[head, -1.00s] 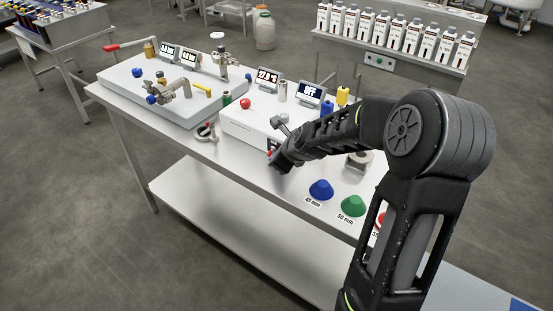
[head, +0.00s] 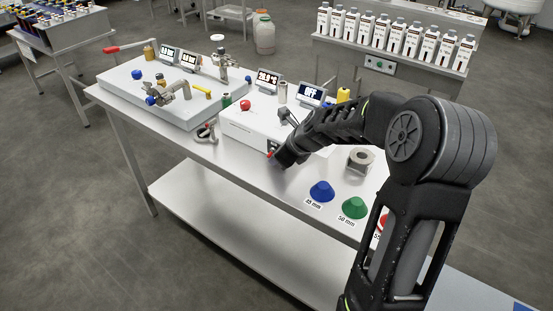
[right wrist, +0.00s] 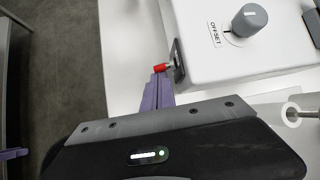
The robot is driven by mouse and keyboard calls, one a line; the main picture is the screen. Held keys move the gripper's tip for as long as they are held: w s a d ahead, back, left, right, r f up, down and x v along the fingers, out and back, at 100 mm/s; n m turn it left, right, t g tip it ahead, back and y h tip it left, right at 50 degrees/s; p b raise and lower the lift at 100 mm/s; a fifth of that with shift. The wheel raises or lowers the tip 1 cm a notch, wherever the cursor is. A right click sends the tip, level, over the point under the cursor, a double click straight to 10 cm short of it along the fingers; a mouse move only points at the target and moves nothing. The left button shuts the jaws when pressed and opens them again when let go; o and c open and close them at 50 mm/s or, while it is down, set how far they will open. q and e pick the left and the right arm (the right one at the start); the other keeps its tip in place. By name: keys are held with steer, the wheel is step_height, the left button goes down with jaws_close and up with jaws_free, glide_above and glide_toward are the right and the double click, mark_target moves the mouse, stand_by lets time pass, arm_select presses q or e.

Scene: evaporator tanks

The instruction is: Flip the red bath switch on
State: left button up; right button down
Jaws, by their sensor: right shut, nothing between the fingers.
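The red bath switch (right wrist: 161,68) sticks out from a dark plate on the side of the white bath box (right wrist: 245,72). In the head view only a small red bit of it (head: 269,154) shows beside my gripper. My right gripper (right wrist: 158,82) is shut and empty, its purple fingertips right at the red switch; I cannot tell whether they touch it. In the head view the right gripper (head: 278,158) is at the front of the white box (head: 240,126). A display behind the box (head: 310,95) reads OFF. My left gripper does not show.
A grey OFFSET knob (right wrist: 249,20) stands on the box top. Blue (head: 321,191) and green (head: 354,208) cones and a grey ring-shaped part (head: 361,158) lie to the right on the table. A clamp (head: 206,132) stands left of the box.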

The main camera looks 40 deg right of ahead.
steer(key=shift+r+y+p, duration=0.25)
steer(key=shift+y+p, duration=0.05)
steer(key=shift+y, duration=0.1)
steer(key=shift+w+r+m+g+y+p, duration=0.1)
steer(key=shift+r+m+g+y+p, duration=0.25)
steer(key=shift+y+p, duration=0.65)
steer(key=shift+d, duration=0.1)
steer(key=shift+p, duration=0.95)
steer(key=shift+d+r, duration=0.1)
